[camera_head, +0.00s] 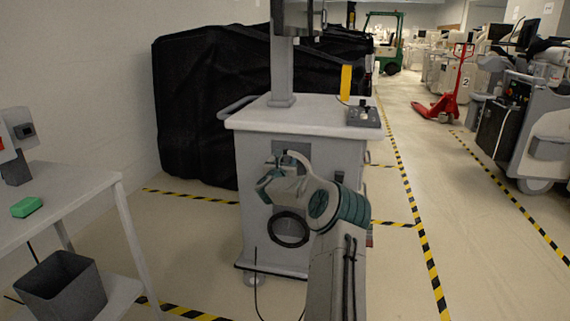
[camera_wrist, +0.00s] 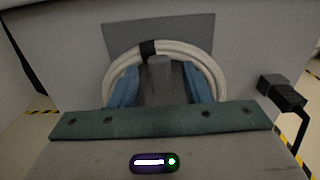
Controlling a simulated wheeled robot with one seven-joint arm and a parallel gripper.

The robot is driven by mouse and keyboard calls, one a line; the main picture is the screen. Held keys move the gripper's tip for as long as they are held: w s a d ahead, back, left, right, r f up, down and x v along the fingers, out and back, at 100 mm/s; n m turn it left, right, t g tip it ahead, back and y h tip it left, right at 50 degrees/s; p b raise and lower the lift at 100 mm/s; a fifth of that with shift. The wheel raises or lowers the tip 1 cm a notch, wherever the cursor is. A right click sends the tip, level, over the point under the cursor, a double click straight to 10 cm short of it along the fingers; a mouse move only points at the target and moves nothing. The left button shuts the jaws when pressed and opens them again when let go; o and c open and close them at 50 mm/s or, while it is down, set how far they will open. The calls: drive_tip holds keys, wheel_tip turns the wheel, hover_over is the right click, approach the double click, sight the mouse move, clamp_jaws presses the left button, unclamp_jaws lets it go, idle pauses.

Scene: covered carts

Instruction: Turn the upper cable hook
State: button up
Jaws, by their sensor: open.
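The upper cable hook (camera_wrist: 159,72) is a grey upright piece in front of a dark grey plate (camera_wrist: 200,30) on the cart's face. A pale coiled cable (camera_wrist: 208,62) with a black band loops over and around it. My gripper (camera_wrist: 160,84) is open, with one blue finger on each side of the hook. I cannot tell whether either finger touches it. In the head view the pale cable (camera_head: 301,158) shows just above my wrist, which hides the hook and fingers. The grey cart (camera_head: 255,180) stands in front of me.
A black ring-shaped coil (camera_head: 290,229) hangs lower on the cart. A black box-shaped fitting (camera_wrist: 283,93) sticks out at the right in the wrist view. A table (camera_head: 60,200) with a green block (camera_head: 27,207) stands at the left, a dark bin (camera_head: 62,287) below.

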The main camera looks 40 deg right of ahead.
clamp_jaws()
idle(0.3)
